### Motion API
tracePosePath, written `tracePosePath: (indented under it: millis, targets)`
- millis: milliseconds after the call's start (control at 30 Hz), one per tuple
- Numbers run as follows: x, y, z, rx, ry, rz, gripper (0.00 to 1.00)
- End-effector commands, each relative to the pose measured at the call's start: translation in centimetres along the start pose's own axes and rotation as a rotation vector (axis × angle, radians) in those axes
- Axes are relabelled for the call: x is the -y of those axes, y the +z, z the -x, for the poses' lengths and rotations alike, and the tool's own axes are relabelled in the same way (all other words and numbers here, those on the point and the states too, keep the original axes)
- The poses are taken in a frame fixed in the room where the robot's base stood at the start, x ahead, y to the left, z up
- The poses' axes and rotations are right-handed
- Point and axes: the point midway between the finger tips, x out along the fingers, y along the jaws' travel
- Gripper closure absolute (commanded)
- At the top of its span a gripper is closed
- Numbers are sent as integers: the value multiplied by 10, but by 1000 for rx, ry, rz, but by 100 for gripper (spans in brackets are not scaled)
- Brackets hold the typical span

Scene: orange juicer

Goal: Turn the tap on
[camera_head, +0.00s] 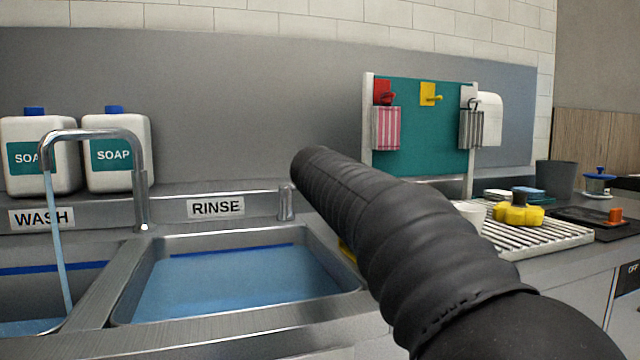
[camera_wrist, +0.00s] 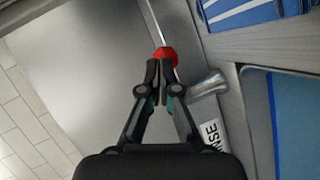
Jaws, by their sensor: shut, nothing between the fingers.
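The curved metal tap (camera_head: 138,170) stands behind the wash basin in the head view, and a thin stream of water (camera_head: 62,250) falls from its spout. In the wrist view, my gripper (camera_wrist: 160,72) is shut and empty. Its fingertips are at a red piece (camera_wrist: 166,55) on the end of a thin metal rod (camera_wrist: 153,22); I cannot tell whether they touch. A short metal post (camera_head: 286,202) stands right of the RINSE label in the head view; a metal cylinder (camera_wrist: 208,84) by that label shows in the wrist view. My gripper is hidden in the head view.
The rinse basin (camera_head: 240,228) holds blue water. Two soap bottles (camera_head: 60,177) (camera_head: 130,170) stand behind the tap. A teal board (camera_head: 425,135) with hooks and a ribbed rack (camera_head: 570,237) are at the right. My dark arm hides part of the counter.

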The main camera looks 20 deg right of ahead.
Motion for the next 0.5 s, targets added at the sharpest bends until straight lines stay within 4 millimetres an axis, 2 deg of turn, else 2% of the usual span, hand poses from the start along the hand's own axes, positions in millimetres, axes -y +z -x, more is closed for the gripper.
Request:
tracePosePath:
  millis: [500]
  targets:
    - [-3,5,-8,2,-1,0,100]
